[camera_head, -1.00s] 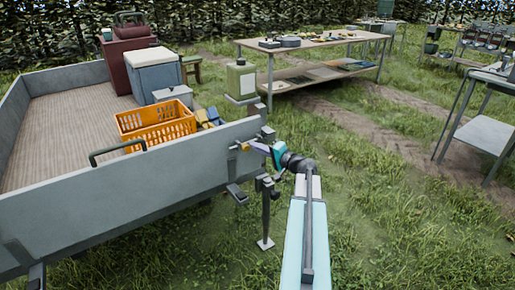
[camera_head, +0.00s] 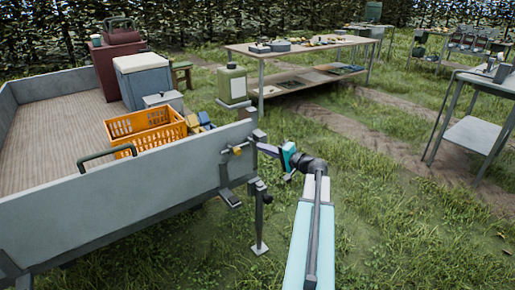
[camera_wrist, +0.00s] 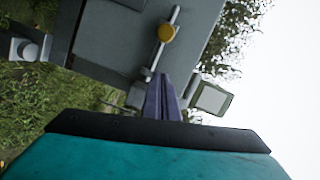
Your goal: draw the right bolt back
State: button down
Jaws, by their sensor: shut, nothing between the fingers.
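The right bolt (camera_head: 237,150) is a thin metal rod with a yellow knob, mounted at the right end of the trailer's grey tailboard (camera_head: 110,190). In the wrist view the bolt's rod (camera_wrist: 174,16) runs slanting across the grey metal, with the round yellow knob (camera_wrist: 166,33) on it. My gripper (camera_head: 259,147) is to the right of the knob, apart from it, by the corner post. In the wrist view its purple fingers (camera_wrist: 162,78) are together and empty, tips just below the rod's lower end. Whether they touch anything there is unclear.
The trailer bed holds an orange crate (camera_head: 150,140), a blue-grey cool box (camera_head: 146,80) and a red box (camera_head: 118,65). A prop leg (camera_head: 259,220) stands below the corner. A wooden table (camera_head: 300,50) is behind, a metal table (camera_head: 470,132) at right. Grass between is open.

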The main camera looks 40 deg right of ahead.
jog(key=shift+s+d+r, duration=0.1)
jog(key=shift+s+d, duration=0.05)
jog(key=shift+s, duration=1.3)
jog(key=shift+s+d+r, duration=0.1)
jog(key=shift+s, duration=1.35)
